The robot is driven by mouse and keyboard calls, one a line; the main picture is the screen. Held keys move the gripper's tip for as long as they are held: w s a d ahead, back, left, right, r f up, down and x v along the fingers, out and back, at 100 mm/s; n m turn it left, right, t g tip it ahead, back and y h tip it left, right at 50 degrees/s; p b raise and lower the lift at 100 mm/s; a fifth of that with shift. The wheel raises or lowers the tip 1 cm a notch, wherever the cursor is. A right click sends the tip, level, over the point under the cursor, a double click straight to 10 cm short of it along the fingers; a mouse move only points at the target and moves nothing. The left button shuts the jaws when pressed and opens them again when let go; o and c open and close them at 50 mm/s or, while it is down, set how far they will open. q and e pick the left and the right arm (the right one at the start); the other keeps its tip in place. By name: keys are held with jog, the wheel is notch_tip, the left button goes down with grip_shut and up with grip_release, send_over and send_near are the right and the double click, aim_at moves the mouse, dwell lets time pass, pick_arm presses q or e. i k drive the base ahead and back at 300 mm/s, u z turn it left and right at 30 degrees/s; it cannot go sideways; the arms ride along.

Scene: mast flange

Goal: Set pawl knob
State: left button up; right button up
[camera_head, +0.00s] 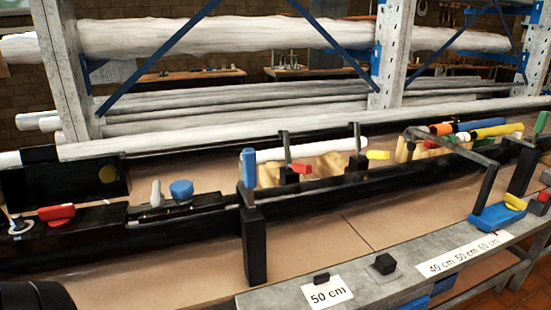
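I cannot tell for sure which part is the pawl knob. On the black rail mechanism at the left are a red knob (57,213), a small upright white lever (155,194) and a round blue knob (181,189). The red knob sits beside a small ring-shaped fitting (19,227). The blue knob stands upright just right of the white lever. No gripper fingers show, and nothing is seen touching these knobs. A dark rounded shape at the bottom left corner may be part of my arm; its fingers are not visible.
A black post with a blue handle (249,168) stands right of the knobs. Red (301,169) and yellow (378,155) handles sit along the rail. A grey ledge (375,291) carries a "50 cm" label (327,292) and small black blocks. A rack with wrapped rolls stands behind.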

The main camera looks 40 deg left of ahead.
aim_at(59, 216)
jog(key=u, duration=2.8)
